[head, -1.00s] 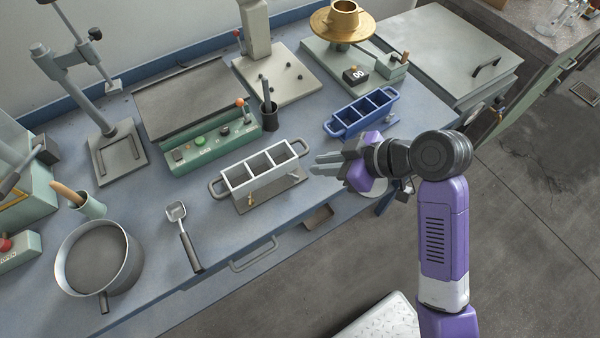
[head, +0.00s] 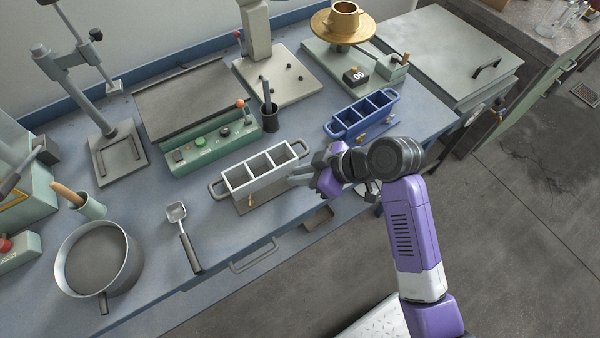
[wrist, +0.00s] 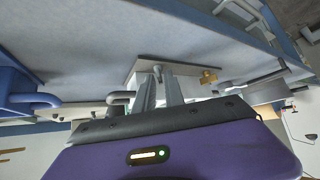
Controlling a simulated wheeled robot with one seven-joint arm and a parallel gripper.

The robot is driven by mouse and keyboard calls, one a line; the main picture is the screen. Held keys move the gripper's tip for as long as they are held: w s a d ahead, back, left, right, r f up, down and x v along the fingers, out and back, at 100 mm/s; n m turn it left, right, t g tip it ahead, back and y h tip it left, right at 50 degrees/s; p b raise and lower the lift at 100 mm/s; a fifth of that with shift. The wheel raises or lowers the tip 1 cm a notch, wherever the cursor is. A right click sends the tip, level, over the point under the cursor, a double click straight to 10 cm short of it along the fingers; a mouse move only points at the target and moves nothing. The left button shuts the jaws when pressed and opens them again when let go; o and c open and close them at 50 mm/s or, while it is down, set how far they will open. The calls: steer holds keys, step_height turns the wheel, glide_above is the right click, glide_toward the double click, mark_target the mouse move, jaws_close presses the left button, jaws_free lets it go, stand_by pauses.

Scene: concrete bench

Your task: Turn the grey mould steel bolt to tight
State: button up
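The grey mould (head: 262,172), a three-compartment box with end handles, stands on a flat base plate on the bench. A brass bolt (head: 249,199) shows low on its front; it also shows in the wrist view (wrist: 209,76). My gripper (head: 293,180) is at the front right of the mould, its fingers pointing left. In the wrist view, its two fingers (wrist: 160,85) are apart, with a gap between them. A small grey piece, apparently the steel bolt (wrist: 157,70), shows at the fingertips. Contact cannot be told. In the head view I cannot make out the steel bolt.
A blue mould (head: 361,114) stands behind and right of my gripper. A dark cup with a tool (head: 269,118) stands behind the grey mould. Bare bench lies between ladle and mould.

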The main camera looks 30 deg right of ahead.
jaws_close()
steer(key=m+p, duration=0.1)
steer(key=m+t+h+p, duration=0.1)
steer(key=m+h+p, duration=0.1)
steer(key=p, duration=0.1)
steer(key=shift+s+a+r+m, duration=0.2)
steer(key=shift+a+r+m, duration=0.1)
steer(key=shift+a, duration=0.1)
steer(key=m+h+p, duration=0.3)
steer(key=shift+a+m+t, duration=0.25)
steer(key=shift+m+t, duration=0.05)
steer(key=shift+t, duration=0.1)
steer(key=m+h, duration=0.1)
steer(key=m+h+p, duration=0.1)
steer(key=shift+w+a+f+m, duration=0.1)
steer(key=shift+a+f+m, duration=0.1)
steer(key=shift+m, duration=0.1)
steer(key=shift+a+m+g+h, duration=0.15)
steer(key=shift+m+g+h, duration=0.45)
steer(key=shift+m+h, duration=0.85)
steer(key=shift+f+m, duration=0.1)
steer(key=shift+m, duration=0.25)
